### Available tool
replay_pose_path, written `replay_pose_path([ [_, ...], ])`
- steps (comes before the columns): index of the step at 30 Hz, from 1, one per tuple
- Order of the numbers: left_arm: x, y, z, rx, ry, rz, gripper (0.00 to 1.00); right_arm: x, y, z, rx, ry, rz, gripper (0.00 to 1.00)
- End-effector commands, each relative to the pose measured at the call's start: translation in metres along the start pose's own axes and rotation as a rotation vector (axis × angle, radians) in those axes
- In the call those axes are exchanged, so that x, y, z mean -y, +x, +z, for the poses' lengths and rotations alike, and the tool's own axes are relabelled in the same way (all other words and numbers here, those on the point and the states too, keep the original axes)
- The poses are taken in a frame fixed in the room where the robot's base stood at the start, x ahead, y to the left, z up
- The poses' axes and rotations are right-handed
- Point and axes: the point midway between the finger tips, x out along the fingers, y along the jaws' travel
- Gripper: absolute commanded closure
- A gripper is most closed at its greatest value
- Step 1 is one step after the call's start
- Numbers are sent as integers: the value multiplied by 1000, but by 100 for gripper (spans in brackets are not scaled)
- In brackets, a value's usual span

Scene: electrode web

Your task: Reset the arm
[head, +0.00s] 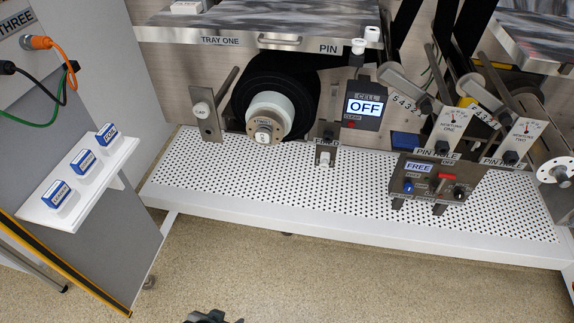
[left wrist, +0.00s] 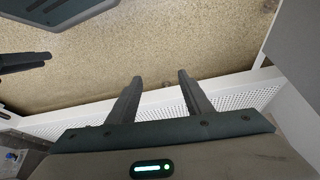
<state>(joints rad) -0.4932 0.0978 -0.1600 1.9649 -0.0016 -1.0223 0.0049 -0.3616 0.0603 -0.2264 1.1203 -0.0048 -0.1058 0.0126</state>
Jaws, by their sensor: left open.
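My left gripper (left wrist: 158,88) shows in the left wrist view with its two dark fingers apart and nothing between them. Beyond the fingers lie the speckled floor and the edge of the white perforated shelf (left wrist: 236,96). At the left edge of that view is a dark finger-like part (left wrist: 25,62), seemingly of my right gripper; its opening cannot be made out. In the head view only the top of a dark gripper part (head: 208,318) shows at the bottom edge, over the floor; which arm it belongs to is unclear.
A white ledge (head: 115,163) at left holds three blue-white blocks. The floor (head: 300,270) in front is clear.

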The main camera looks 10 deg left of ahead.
Motion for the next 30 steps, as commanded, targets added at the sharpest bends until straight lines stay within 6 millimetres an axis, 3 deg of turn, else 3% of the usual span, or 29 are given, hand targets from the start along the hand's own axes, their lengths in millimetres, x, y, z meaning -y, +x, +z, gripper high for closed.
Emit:
replay_pose_path([
  [1,-3,20,7,-9,1,4,54,0,0,1,1,0,0,69],
  [6,-14,76,27,-68,5,19,54,0,1,-2,-2,0,0,69],
  [15,-31,145,75,-166,15,42,54,-3,5,-14,-16,-3,3,69],
  [22,-37,163,97,-211,19,52,54,-4,7,-17,-21,-3,3,69],
  [30,-38,164,99,-219,19,53,54,-2,4,-10,-12,-2,2,69],
])
